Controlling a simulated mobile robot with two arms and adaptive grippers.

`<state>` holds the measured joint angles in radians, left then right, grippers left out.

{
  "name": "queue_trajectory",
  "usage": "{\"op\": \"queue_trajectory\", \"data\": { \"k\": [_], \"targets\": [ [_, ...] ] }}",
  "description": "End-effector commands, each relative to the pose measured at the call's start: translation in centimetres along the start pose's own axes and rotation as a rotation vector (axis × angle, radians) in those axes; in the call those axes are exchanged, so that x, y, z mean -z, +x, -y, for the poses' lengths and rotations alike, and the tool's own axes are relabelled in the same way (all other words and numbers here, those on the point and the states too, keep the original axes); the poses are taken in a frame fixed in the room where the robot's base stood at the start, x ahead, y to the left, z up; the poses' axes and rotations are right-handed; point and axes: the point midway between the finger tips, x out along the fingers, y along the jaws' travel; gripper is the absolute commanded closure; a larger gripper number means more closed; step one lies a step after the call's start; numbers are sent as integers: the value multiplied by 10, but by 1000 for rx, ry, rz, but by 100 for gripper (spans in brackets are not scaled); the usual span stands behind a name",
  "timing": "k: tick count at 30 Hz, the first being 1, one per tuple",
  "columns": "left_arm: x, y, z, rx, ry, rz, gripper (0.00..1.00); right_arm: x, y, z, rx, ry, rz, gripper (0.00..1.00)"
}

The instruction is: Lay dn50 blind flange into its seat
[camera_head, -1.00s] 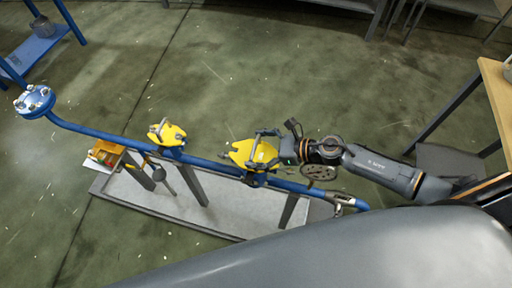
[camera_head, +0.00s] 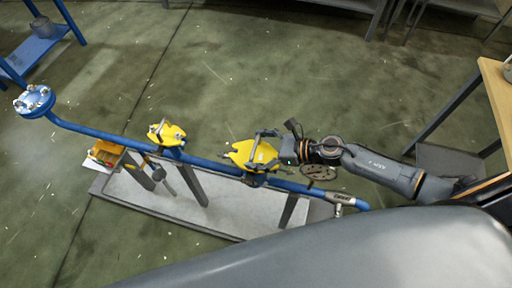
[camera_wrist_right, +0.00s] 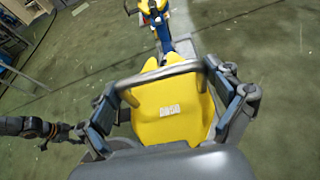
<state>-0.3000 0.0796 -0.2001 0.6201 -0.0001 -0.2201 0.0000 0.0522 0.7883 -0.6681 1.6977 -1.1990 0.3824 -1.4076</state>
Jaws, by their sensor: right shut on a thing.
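The DN50 blind flange appears as a yellow plate (camera_head: 241,154) with a metal handle, over the right stub of the blue pipe (camera_head: 215,164). In the right wrist view the plate (camera_wrist_right: 170,112) carries a small white label, and its grey handle (camera_wrist_right: 165,74) arches across it. My right gripper (camera_head: 276,149) is shut on the flange, with one finger on each side of the plate in the wrist view (camera_wrist_right: 170,100). The seat is hidden under the flange, so I cannot tell whether they touch. My left gripper is not in view.
Another yellow plate (camera_head: 168,133) sits farther left on the pipe. A bolted blue flange (camera_head: 34,100) ends the pipe at far left. A yellow bin (camera_head: 106,152) stands beside the grey base (camera_head: 235,214). A wooden bench (camera_head: 494,85) is at right.

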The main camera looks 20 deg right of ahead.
Motion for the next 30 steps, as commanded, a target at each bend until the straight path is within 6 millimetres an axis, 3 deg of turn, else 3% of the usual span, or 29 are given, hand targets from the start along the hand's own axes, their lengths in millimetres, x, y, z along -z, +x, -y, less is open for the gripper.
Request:
{"op": "queue_trajectory", "data": {
  "k": [30],
  "targets": [
    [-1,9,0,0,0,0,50,7,4,-1,-2,3,1,71]
  ]
}}
